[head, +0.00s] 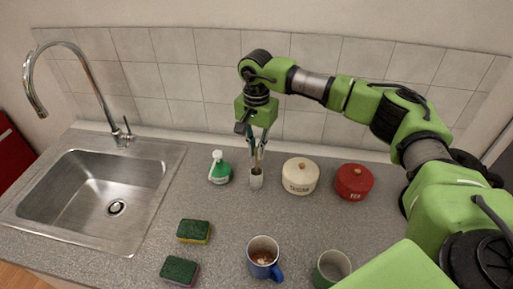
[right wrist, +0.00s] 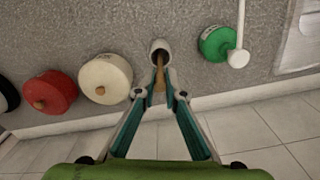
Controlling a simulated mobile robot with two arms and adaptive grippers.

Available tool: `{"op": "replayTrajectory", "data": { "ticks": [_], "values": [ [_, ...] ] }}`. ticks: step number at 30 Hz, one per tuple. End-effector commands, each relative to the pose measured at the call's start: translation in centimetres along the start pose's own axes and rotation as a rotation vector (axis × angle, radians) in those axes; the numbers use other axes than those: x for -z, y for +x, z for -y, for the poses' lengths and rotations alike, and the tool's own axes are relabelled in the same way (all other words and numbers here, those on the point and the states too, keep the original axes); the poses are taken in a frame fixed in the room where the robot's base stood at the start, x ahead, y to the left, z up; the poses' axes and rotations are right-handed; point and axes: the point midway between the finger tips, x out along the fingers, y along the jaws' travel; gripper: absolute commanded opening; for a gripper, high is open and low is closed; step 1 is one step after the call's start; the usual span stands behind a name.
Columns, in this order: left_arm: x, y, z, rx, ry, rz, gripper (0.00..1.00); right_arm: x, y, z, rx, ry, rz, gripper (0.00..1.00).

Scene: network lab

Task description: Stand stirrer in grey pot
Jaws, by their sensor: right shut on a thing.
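The stirrer (head: 257,159) is a thin light-brown stick, held roughly upright. My right gripper (head: 258,143) is shut on its upper part, above the grey pot (head: 256,182). The pot is a small, pale grey cylinder standing on the counter. In the right wrist view, the stirrer (right wrist: 159,76) runs from between the fingertips (right wrist: 160,95) to the mouth of the pot (right wrist: 160,45). Its lower end appears to be inside the mouth; how deep it reaches is hidden. My left gripper is not in view.
A green bottle with a white top (head: 219,168) stands left of the pot. A cream lidded jar (head: 300,176) and a red lidded jar (head: 354,182) stand right. Sponges (head: 193,231), a blue-handled mug (head: 263,256) and a green cup (head: 331,268) are in front. A sink (head: 95,190) is left.

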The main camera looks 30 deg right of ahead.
Motion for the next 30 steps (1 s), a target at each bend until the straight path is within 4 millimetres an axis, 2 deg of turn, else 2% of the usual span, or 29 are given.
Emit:
{"op": "replayTrajectory", "data": {
  "ticks": [2, 3, 4, 17, 18, 23, 30],
  "values": [
    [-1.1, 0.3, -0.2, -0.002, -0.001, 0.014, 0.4, 0.0, 0.4, 0.0, 0.0, 0.0, 0.0, 0.02],
    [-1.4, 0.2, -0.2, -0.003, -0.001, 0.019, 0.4, 0.0, 0.2, 0.0, 0.0, 0.0, 0.0, 0.18],
    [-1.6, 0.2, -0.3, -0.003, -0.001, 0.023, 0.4, 0.0, 0.2, 0.0, 0.0, 0.0, 0.0, 0.26],
    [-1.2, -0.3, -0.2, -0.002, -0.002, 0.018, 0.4, 0.0, -0.4, 0.0, 0.0, 0.0, 0.0, 0.27],
    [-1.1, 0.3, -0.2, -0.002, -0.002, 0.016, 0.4, 0.0, -0.5, 0.1, 0.002, 0.0, -0.001, 0.27],
    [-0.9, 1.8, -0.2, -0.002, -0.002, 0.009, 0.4, 0.1, -3.1, 0.1, 0.005, -0.001, -0.003, 0.27],
    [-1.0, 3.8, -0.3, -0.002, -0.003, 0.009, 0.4, 0.0, -8.3, 0.2, 0.004, 0.0, -0.003, 0.27]
  ]
}}
